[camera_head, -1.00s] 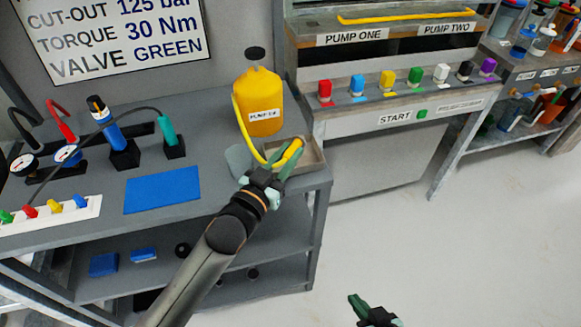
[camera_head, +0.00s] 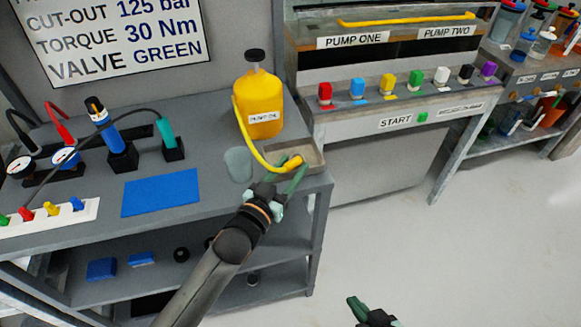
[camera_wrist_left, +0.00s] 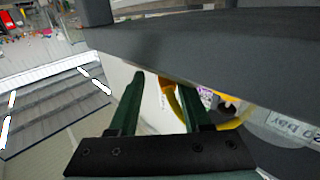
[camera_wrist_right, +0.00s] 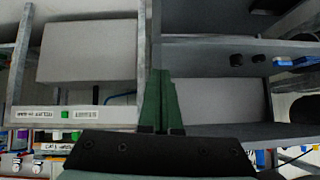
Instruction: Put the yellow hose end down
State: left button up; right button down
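The yellow hose (camera_head: 250,150) runs from the yellow jug (camera_head: 259,105) to its thick yellow end (camera_head: 293,163), which rests in or on the shallow beige tray (camera_head: 316,158) at the bench corner. My left gripper (camera_head: 284,173) is open just in front of the hose end. In the left wrist view the fingers (camera_wrist_left: 160,95) stand apart, with the yellow end (camera_wrist_left: 166,84) beyond and between them, apparently untouched. Exact contact with the tray floor is hard to tell. My right gripper (camera_head: 360,307) is empty, away over the floor; its fingers (camera_wrist_right: 160,98) are together in the right wrist view.
A grey translucent disc (camera_head: 238,164) and a blue mat (camera_head: 161,192) lie left of the tray. The pump console (camera_head: 400,110) with coloured knobs stands to the right. Gauges and a blue tool stand (camera_head: 122,154) are at left. Floor at the right is clear.

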pick_arm(q)
jog(key=shift+o, duration=0.2)
pick_arm(e)
jog(key=shift+s+f, duration=0.15)
jog(key=shift+s, duration=0.05)
pick_arm(q)
jog(key=shift+r, duration=0.2)
jog(key=shift+s+a+f, duration=0.1)
jog(key=shift+s+a, duration=0.05)
jog(key=shift+s, duration=0.15)
jog(key=p+v, duration=0.1)
jog(key=v, duration=1)
jog(key=s+a+f+n+g+y, duration=0.1)
jog(key=s+a+f+g+y, duration=0.1)
jog(key=s+f, duration=0.4)
jog(key=s+a+f+n+g+y, duration=0.1)
jog(key=s+a+f+g+y, duration=0.2)
jog(key=f, duration=1)
jog(key=s+a+g, duration=0.1)
jog(key=s+g, duration=0.1)
jog(key=s, duration=0.1)
jog(key=shift+s+a+f+n, duration=0.15)
jog(key=shift+s+a+n, duration=0.25)
pick_arm(e)
jog(key=shift+d+r, duration=0.3)
jog(key=shift+r, duration=0.05)
